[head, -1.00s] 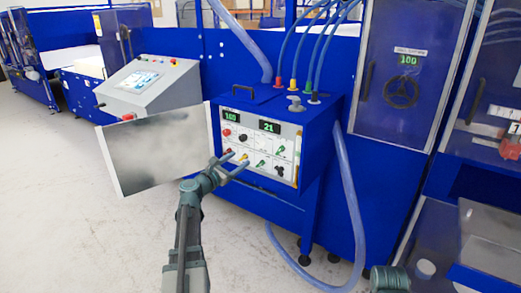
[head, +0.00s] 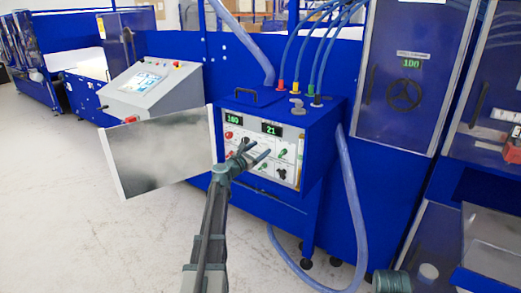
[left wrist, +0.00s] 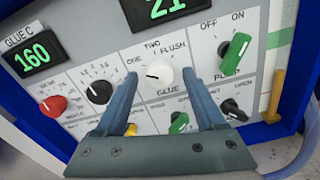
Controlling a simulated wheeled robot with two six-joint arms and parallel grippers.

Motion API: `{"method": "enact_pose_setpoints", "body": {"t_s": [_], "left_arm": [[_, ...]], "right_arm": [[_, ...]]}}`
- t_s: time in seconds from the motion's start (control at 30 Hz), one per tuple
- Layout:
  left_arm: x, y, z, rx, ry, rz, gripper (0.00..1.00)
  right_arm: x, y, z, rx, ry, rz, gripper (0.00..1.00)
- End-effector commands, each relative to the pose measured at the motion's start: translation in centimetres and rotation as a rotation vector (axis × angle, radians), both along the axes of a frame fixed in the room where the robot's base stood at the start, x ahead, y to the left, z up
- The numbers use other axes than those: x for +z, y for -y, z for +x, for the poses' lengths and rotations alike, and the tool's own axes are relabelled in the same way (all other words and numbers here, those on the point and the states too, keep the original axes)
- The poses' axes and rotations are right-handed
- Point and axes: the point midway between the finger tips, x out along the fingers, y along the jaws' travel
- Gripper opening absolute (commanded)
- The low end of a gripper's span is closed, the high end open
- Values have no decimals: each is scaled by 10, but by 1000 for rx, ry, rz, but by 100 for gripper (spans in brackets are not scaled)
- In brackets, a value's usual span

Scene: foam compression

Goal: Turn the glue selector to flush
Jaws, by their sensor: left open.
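The glue selector is a white round knob (left wrist: 159,76) in the middle of the left wrist view, with ONE, TWO and FLUSH printed above it and GLUE below. Its dark mark faces left, towards the ONE side. My left gripper (left wrist: 158,84) is open, with one finger on each side of the knob in the picture. I cannot tell whether the fingers touch it. In the head view the left gripper (head: 256,150) is in front of the control panel (head: 286,148) and covers part of it.
Beside the selector are a black knob (left wrist: 98,91), a red knob (left wrist: 54,105) and a green pump switch (left wrist: 236,49). The panel's open door (head: 158,152) stands to the left. Hoses (head: 352,200) hang at the right. The floor in front is clear.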

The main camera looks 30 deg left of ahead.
Motion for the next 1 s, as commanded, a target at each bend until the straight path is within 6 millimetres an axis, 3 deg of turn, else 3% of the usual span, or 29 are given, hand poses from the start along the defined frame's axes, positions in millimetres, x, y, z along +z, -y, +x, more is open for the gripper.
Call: {"method": "enact_pose_setpoints", "body": {"t_s": [0.43,0.8,1.0], "left_arm": [[0,1,8,-1,0,0,70],[0,1,8,-1,0,0,3],[0,1,8,-1,0,3,0]], "right_arm": [[0,0,0,0,0,0,50],[0,0,0,0,0,0,50],[0,0,0,0,0,0,50]]}}
